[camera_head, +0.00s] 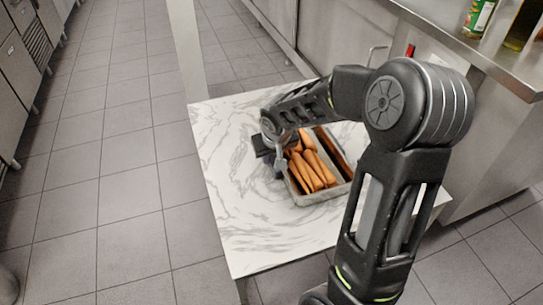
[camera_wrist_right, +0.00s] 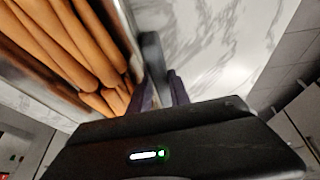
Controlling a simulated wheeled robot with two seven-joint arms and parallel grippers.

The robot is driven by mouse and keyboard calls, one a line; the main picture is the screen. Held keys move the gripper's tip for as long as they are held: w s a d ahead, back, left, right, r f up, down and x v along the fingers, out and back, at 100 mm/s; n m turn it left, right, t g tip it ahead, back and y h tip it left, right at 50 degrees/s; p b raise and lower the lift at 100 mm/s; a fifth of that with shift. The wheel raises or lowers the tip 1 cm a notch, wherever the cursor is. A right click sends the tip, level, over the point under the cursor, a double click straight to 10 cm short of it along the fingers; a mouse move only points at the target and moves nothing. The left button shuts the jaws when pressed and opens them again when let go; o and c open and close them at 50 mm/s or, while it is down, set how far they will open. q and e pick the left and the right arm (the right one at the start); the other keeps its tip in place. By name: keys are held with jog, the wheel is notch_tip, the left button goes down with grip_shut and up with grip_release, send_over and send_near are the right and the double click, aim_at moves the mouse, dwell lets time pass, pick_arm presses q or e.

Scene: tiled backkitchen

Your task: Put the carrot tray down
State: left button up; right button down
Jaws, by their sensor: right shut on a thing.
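The carrot tray (camera_head: 322,196) is a grey metal tray with several orange carrots (camera_head: 311,169) in it. It is at the marble-topped table (camera_head: 240,225), over its middle right part; I cannot tell whether its base touches the top. My right gripper (camera_head: 275,155) is at the tray's left end, shut on its rim. In the right wrist view the gripper's fingers (camera_wrist_right: 158,88) are on the tray's rim, with the carrots (camera_wrist_right: 65,45) to the left and marble to the right. My left gripper is not in view.
A steel counter (camera_head: 440,35) with a green-labelled jar (camera_head: 479,18) and a bottle stands at the upper right. Steel cabinets (camera_head: 20,70) line the left. The table's left and front parts are bare, and the tiled floor (camera_head: 100,190) is clear.

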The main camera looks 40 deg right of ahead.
jog(key=c, duration=1.2)
grip_release()
jog(key=shift+f, duration=0.1)
jog(key=shift+r, duration=0.4)
jog(key=p+v, duration=0.2)
jog(key=v, duration=0.9)
jog(key=shift+r, duration=0.25)
jog(key=shift+s+a, duration=0.1)
jog(key=shift+s, duration=0.05)
